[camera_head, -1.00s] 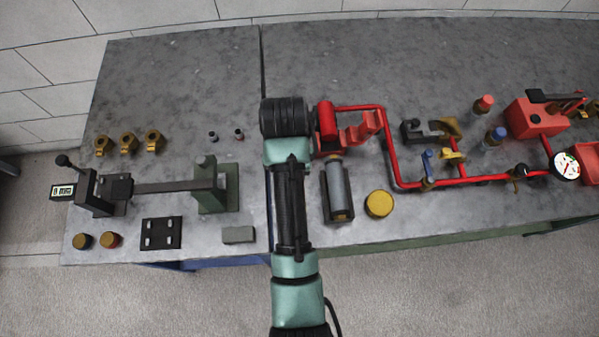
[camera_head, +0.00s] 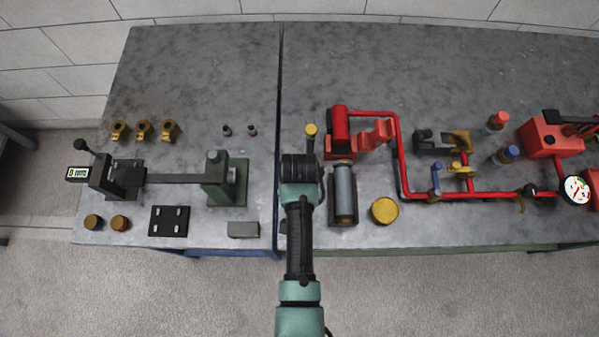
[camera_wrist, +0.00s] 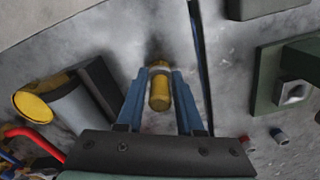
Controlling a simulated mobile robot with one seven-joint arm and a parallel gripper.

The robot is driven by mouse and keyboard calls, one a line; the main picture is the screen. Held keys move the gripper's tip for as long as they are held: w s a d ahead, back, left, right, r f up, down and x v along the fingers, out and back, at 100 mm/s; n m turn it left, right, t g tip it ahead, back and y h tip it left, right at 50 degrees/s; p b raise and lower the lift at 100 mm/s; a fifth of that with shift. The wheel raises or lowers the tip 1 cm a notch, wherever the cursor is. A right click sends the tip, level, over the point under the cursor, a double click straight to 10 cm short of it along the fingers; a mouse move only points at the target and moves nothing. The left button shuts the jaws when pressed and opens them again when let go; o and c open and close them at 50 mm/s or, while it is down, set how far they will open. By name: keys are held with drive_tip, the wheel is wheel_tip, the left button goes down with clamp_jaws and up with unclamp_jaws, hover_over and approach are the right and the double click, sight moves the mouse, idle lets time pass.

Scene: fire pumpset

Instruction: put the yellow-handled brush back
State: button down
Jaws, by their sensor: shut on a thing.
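The yellow-handled brush is in the wrist view, where its yellow handle (camera_wrist: 159,92) lies between the two blue fingers of my gripper (camera_wrist: 160,82). The gripper is shut on the handle, above the grey bench top. The brush's far end shows only as a small dark bit past the handle; I cannot make out bristles.
A grey cylinder in a dark cradle (camera_head: 345,192) and a yellow disc (camera_head: 385,211) stand to the right. Red pipework (camera_head: 402,160) lies farther right. A clamp with a long bar (camera_head: 170,180) and a grey block (camera_head: 243,229) lie left, across the bench seam. The back is clear.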

drive_tip(key=shift+f, duration=0.15)
drive_tip(key=c, duration=0.5)
unclamp_jaws()
drive_tip(key=shift+c, duration=0.2)
